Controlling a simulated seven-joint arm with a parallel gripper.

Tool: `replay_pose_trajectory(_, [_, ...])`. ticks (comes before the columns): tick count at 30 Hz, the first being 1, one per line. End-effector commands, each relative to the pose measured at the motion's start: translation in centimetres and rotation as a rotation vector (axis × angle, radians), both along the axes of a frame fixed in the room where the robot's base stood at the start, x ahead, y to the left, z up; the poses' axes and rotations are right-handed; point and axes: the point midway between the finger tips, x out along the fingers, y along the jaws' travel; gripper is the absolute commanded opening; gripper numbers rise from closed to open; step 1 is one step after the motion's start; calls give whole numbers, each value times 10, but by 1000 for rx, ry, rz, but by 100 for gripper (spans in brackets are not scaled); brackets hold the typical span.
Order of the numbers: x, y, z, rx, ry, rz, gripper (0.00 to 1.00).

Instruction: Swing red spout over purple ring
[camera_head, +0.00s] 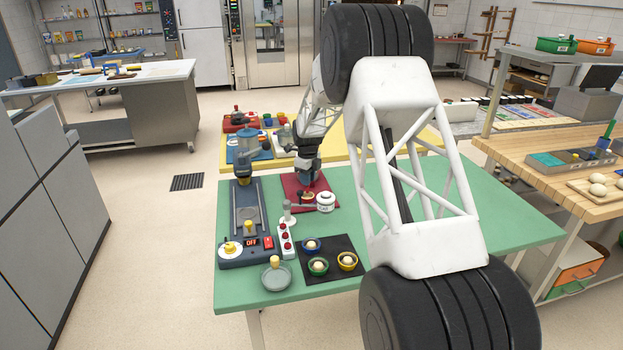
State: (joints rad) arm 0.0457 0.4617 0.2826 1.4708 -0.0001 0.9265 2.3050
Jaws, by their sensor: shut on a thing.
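My gripper (306,179) is at the far middle of the green table (540,233), pointing down over the red mat (328,183). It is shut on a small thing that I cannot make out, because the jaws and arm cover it. Just in front of the jaws, a small red and tan piece (307,197) shows low over the mat. I cannot tell whether this is the red spout. A white round canister (325,201) stands beside it on the right. I cannot pick out a purple ring at this size.
A dark machine (245,252) with an OFF display stands left. My arm hides the table's middle right.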

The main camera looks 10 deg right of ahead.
Motion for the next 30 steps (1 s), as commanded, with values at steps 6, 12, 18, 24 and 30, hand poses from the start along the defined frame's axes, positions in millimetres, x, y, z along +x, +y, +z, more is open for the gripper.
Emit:
replay_pose_trajectory(6, [1,2,0,0,0,-22,0])
replay_pose_trajectory(12, [1,3,0,1,-1,-21,0])
replay_pose_trajectory(18, [1,3,0,1,-1,-21,44])
replay_pose_trajectory(24, [1,2,0,0,0,-21,50])
replay_pose_trajectory(30, [1,2,2,1,-1,-21,50])
